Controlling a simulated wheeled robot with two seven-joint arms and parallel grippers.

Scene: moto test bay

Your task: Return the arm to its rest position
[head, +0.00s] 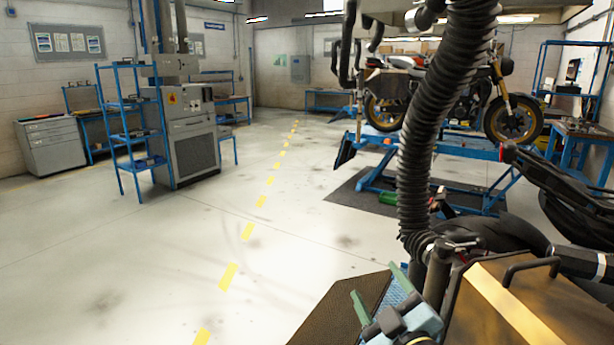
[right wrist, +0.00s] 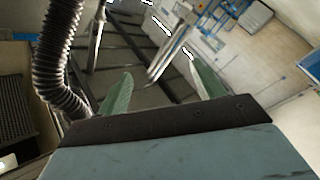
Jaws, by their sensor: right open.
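My right gripper (head: 374,280) is low in the head view, right of centre. Its two green fingers are spread apart with nothing between them. The same gripper (right wrist: 158,68) shows in the right wrist view, its fingers apart and empty, pointing toward the room. A thick black corrugated hose (head: 425,130) hangs close behind it in the head view. The hose (right wrist: 57,60) stands left of the fingers in the wrist view. I cannot tell if it touches my arm. My left gripper is not in view.
A dark box with a yellow stripe (head: 510,300) is right of the gripper. A motorcycle (head: 515,118) stands on a blue lift (head: 460,150) beyond the hose. A grey machine (head: 190,140) and blue shelf (head: 125,130) stand left. The floor at centre left is clear.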

